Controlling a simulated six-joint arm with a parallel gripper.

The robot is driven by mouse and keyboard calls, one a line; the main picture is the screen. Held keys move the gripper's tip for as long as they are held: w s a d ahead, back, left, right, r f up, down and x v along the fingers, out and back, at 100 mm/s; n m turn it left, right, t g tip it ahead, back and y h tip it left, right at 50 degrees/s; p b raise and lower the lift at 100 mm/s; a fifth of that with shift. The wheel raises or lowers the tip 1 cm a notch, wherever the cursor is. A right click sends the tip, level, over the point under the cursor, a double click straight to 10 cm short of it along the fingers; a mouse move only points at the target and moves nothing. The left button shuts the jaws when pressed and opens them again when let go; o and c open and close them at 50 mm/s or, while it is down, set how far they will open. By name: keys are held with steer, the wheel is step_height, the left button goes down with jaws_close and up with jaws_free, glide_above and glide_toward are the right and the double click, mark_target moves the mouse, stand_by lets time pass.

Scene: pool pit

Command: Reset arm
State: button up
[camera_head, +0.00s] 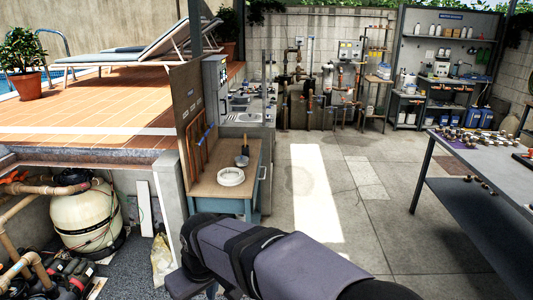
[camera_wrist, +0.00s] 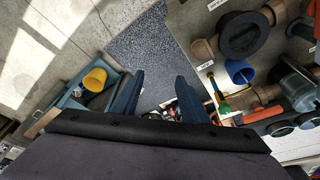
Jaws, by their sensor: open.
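My gripper (camera_wrist: 160,82) shows in the wrist view as two dark blue fingers set apart. Nothing is between them, and grey speckled floor shows through the gap. In the head view my grey and black arm fills the bottom middle, in front of the small workbench (camera_head: 256,172). The fingers cannot be made out clearly there.
The bench holds a white ring-shaped part (camera_head: 230,177) and a dark pot (camera_head: 241,160). A cream filter tank (camera_head: 87,220) with pipes stands at lower left. A long grey table (camera_head: 490,180) with small parts is at right. The paved floor (camera_head: 312,190) between is clear. The wrist view shows a yellow cup (camera_wrist: 95,79) at left and a pipe assembly (camera_wrist: 240,38) at right.

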steer(key=d+f+m+h, duration=0.1)
steer(key=d+f+m, duration=0.1)
steer(key=d, duration=0.7)
steer(key=d+f+m+h, duration=0.1)
steer(key=d+f+m, duration=0.1)
steer(key=d, duration=0.7)
steer(key=s+d+f+m+g, duration=0.1)
steer(key=s+d+f+m, duration=0.1)
steer(key=s+d, duration=0.4)
steer(key=s+d+f+m+g, duration=0.1)
steer(key=s+d+f+m, duration=0.2)
steer(key=s+d, duration=0.3)
steer(key=shift+d+f, duration=0.4)
steer(key=shift+d, duration=0.85)
